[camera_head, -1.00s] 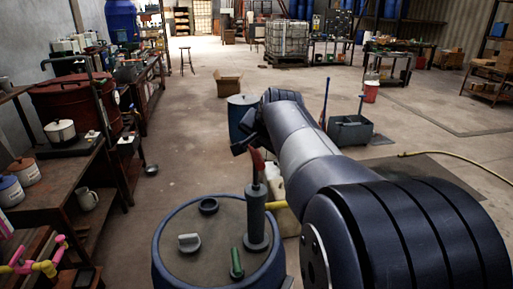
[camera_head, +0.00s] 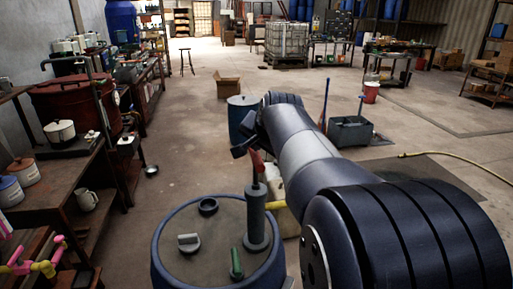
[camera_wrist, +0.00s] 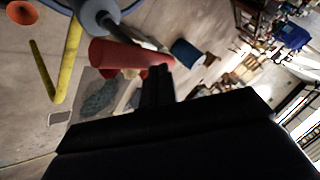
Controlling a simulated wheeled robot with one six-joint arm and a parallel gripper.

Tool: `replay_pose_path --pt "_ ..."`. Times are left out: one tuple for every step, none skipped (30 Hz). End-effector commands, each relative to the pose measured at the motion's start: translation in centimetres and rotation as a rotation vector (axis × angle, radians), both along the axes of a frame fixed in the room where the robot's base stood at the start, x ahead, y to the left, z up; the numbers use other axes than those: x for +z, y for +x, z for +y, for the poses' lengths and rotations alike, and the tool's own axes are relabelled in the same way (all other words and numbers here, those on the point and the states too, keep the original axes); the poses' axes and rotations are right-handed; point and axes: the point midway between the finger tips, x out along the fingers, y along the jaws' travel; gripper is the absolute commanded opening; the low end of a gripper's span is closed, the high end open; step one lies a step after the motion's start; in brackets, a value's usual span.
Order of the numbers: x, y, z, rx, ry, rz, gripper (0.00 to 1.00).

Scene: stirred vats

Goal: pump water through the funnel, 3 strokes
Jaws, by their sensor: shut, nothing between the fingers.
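A grey upright pump (camera_head: 256,222) stands on the lid of a blue drum (camera_head: 168,240) in the head view. A red lever handle (camera_head: 258,166) rises at its top. In the wrist view the red handle (camera_wrist: 125,54) lies just beyond my fingers, beside their tips. My gripper (camera_head: 243,147) is a dark shape just left of the handle's top; its fingers (camera_wrist: 158,72) are together and empty. Whether they touch the handle, I cannot tell. An orange round opening (camera_wrist: 20,13), perhaps the funnel, shows in the wrist view's corner, with a yellow pipe (camera_wrist: 66,62) near it.
A black ring (camera_head: 208,206), a grey cap (camera_head: 188,242) and a green-handled piece (camera_head: 236,263) are on the drum lid. A workbench (camera_head: 65,182) with pots stands at left. A blue barrel (camera_head: 238,112) stands behind my gripper. Floor between bench and drum is mostly clear.

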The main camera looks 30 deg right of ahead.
Motion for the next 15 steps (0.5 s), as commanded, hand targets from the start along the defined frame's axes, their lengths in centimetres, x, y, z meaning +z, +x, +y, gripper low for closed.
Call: replay_pose_path --pt "-0.07 -0.01 0.01 0.001 0.001 0.002 0.0" --pt "-0.08 -0.01 0.01 0.001 0.001 0.002 0.0" --pt "-0.1 -0.01 0.01 0.001 0.001 0.002 0.0" --pt "-0.12 -0.01 0.01 0.001 0.001 0.002 0.0" --pt "-0.14 -0.01 0.01 0.001 0.001 0.002 0.0" --pt "-0.19 -0.01 0.0 0.001 0.001 0.002 0.0" --pt "-0.22 0.0 0.01 0.001 0.001 0.002 0.0" --pt "-0.26 -0.02 0.0 0.001 0.001 0.002 0.0" --pt "-0.31 -0.01 0.01 0.001 0.001 0.002 0.0" --pt "-0.36 -0.01 0.0 0.001 0.001 0.002 0.0" --pt "-0.41 -0.02 0.01 0.001 0.001 0.002 0.0" --pt "-0.45 -0.01 0.01 0.001 0.001 0.002 0.0" --pt "-0.49 -0.01 0.01 0.001 0.001 0.002 0.0" --pt "-0.53 -0.01 0.01 0.001 0.001 0.002 0.0" --pt "-0.58 -0.02 0.01 0.0 0.001 0.003 0.0"
